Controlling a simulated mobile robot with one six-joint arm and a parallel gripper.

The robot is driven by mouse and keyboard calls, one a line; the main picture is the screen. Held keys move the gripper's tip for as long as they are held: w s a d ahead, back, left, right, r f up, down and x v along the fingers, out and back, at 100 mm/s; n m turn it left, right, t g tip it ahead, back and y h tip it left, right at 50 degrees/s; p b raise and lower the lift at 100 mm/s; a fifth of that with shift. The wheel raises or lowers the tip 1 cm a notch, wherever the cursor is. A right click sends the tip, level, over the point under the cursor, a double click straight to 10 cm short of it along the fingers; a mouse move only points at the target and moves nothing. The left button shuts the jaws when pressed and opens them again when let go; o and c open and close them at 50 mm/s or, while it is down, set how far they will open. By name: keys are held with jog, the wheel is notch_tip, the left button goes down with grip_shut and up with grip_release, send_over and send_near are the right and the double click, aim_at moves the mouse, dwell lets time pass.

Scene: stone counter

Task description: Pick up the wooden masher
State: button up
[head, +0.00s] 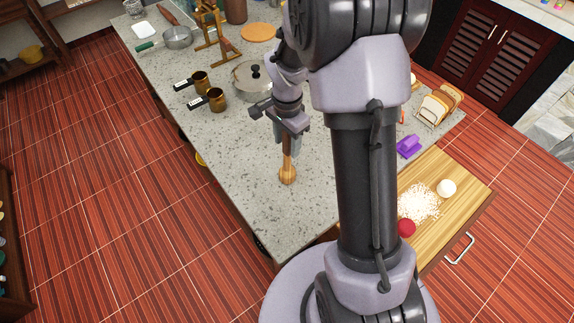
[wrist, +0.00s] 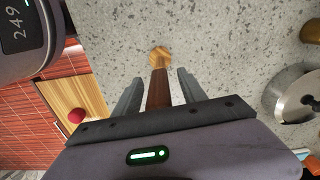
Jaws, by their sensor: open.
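The wooden masher (head: 287,172) has a light, rounded wooden head and a darker brown handle. In the head view it is at the middle of the grey stone counter (head: 245,180), its handle running up to my gripper (head: 288,138). In the wrist view the masher (wrist: 160,58) shows between the two fingers of my gripper (wrist: 157,92), with its light head beyond the fingertips. The fingers are apart, with a gap on each side of the handle. The upper end of the handle is hidden behind the gripper body.
A lidded pot (head: 251,80) stands behind my gripper, with brass cups (head: 216,100) to its left. The counter's front left is clear.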

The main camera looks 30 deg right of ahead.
grip_shut()
dwell(0.3)
